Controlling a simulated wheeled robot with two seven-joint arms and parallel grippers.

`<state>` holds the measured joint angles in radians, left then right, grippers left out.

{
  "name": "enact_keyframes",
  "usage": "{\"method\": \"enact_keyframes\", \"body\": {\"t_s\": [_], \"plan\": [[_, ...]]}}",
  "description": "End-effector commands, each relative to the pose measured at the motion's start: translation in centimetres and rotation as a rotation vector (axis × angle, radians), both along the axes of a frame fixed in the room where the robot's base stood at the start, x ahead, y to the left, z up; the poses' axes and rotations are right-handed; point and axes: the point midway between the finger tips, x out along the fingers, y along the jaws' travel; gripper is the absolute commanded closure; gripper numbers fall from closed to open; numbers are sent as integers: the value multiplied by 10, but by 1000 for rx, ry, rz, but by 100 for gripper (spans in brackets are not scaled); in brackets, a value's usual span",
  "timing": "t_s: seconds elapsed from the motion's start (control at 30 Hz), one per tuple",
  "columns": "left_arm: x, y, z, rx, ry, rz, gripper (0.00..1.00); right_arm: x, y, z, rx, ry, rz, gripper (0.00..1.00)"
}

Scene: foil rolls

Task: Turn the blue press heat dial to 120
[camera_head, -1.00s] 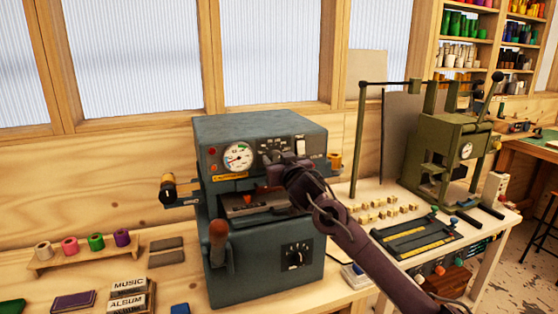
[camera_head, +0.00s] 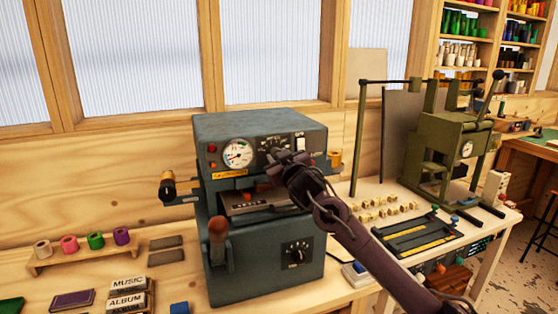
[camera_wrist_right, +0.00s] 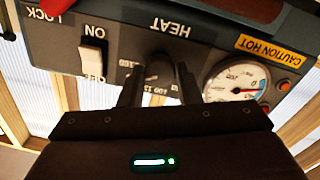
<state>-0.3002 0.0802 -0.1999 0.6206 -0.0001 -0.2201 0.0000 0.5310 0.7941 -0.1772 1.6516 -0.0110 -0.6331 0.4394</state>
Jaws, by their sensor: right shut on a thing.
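The blue-grey press (camera_head: 260,211) stands on the bench in the middle of the head view. Its heat dial (camera_wrist_right: 160,68) is dark and sits under the HEAT lettering, which appears upside down in the right wrist view. My right gripper (camera_head: 275,156) is at the upper front panel; in the right wrist view its two fingers (camera_wrist_right: 159,82) stand on either side of the dial, shut on it. The fingers and hand hide much of the dial and scale, so I cannot read its setting. My left gripper is not in view.
A round gauge (camera_head: 239,154) sits left of the dial and a white ON switch (camera_head: 300,144) right of it. The press has a red-knobbed lever (camera_head: 218,232) and a lower black dial (camera_head: 294,256). A green press (camera_head: 450,160) stands to the right.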

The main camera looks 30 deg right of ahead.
Motion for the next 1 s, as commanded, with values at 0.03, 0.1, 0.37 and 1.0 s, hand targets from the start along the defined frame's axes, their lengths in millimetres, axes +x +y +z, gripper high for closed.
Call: {"method": "enact_keyframes", "body": {"t_s": [0.03,0.1,0.37,1.0], "plan": [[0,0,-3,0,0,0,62,0,0,-2,-42,10,-1,93],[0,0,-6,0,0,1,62,0,0,-1,-107,25,-1,93],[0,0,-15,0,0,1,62,0,0,-2,-347,84,0,93],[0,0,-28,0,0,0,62,0,0,-1,-715,172,0,93]]}}
